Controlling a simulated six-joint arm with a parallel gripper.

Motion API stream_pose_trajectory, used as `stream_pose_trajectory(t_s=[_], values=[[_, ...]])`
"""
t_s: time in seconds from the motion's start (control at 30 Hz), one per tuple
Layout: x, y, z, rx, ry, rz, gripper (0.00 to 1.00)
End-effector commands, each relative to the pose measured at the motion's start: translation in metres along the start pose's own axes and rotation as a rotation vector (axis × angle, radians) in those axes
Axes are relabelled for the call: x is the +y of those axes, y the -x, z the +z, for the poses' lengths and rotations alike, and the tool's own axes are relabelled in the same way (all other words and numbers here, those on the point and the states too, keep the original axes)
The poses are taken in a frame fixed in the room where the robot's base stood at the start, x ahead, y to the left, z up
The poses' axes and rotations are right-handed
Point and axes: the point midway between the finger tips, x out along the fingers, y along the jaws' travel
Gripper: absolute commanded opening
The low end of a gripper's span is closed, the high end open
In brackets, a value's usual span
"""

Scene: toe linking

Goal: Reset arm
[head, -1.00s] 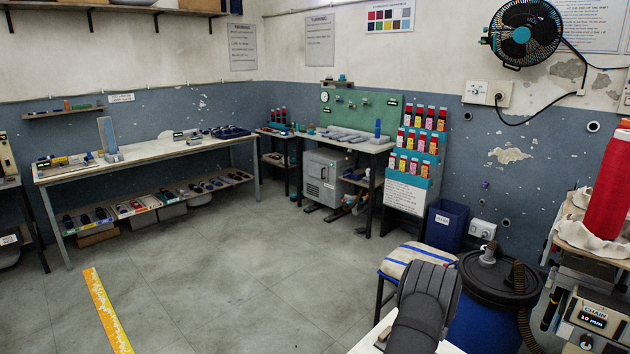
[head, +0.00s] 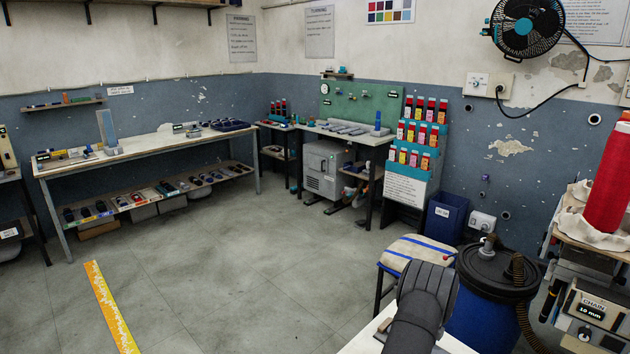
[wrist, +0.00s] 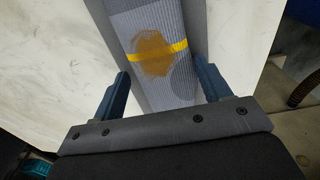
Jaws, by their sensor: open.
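My gripper (wrist: 164,84) shows in the wrist view, with two blue fingers spread wide apart. A grey ribbed piece (wrist: 176,88) with a yellow band and a brown stain lies between and beyond the fingers. Gaps show between it and both fingers, and I cannot tell its distance from them. Its far end is cut off by the top of the picture. In the head view only a dark rounded part of my arm shows at the bottom; the gripper itself is out of that view.
A pale worktop (head: 362,345) is at the bottom of the head view. A stool (head: 412,250) and a lidded blue drum (head: 492,320) stand close behind it. A machine with a red thread cone (head: 608,185) is at right. Open floor (head: 235,270) lies to the left.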

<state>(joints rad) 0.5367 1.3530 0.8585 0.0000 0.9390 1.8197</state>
Motion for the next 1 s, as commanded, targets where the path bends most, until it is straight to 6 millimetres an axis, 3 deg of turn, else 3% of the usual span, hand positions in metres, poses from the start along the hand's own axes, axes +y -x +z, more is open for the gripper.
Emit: stream_pose_trajectory(t_s=[0.03, 0.37, 1.0], values=[[-0.004, 0.019, 0.001, -0.003, 0.000, -0.013, 0.70], [-0.003, 0.085, 0.001, -0.003, 0.000, -0.011, 0.70], [0.081, 0.097, 0.084, 0.001, 0.671, -0.009, 0.70]])
